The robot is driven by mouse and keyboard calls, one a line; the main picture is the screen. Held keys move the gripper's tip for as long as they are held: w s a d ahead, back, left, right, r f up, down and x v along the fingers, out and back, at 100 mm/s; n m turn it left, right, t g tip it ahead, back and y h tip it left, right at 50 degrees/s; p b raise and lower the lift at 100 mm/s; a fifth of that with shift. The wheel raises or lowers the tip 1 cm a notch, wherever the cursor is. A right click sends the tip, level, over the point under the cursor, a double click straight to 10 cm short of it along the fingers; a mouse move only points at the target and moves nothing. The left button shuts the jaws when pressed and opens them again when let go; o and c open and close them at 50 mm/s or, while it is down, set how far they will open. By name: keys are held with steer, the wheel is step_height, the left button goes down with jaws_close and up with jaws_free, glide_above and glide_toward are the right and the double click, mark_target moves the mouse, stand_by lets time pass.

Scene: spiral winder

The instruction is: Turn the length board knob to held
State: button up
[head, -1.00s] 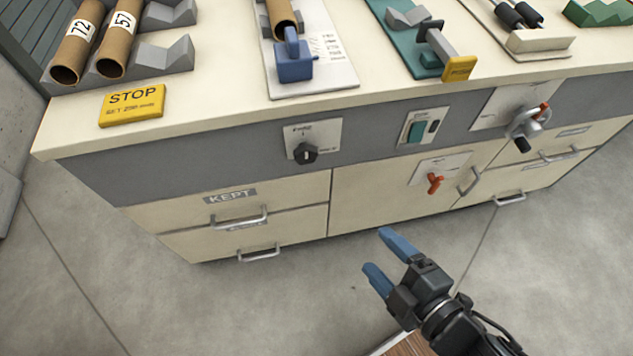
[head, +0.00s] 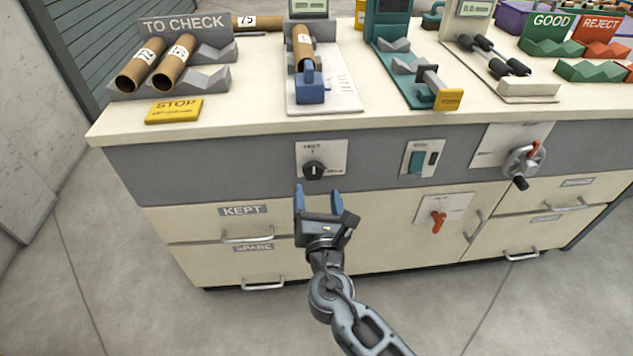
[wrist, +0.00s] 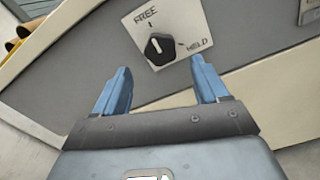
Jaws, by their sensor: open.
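The black round knob (head: 314,170) sits on a white plate (head: 336,150) on the grey front panel of the bench, below the board with the blue block (head: 310,92). In the wrist view the knob (wrist: 159,48) lies between the labels FREE, at upper left, and HELD, at right. Its white pointer line points up toward FREE. My gripper (head: 317,190) is open and empty, with its blue fingers pointing at the panel just below the knob. In the wrist view the knob appears just beyond and between the fingertips, apart from them.
Right of the knob are a teal rocker switch (head: 417,160), a red-orange handle (head: 438,220) and a crank (head: 524,162). Drawers with protruding handles (head: 248,236) lie below. A yellow STOP block (head: 174,110) and cardboard tubes (head: 143,70) are on the bench top.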

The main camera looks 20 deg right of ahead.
mark_target(314, 173)
steer(key=x, duration=0.7)
steer(key=shift+w+f, duration=0.1)
steer(key=shift+c, duration=0.5)
steer(key=c, duration=1)
steer(key=shift+o, duration=0.2)
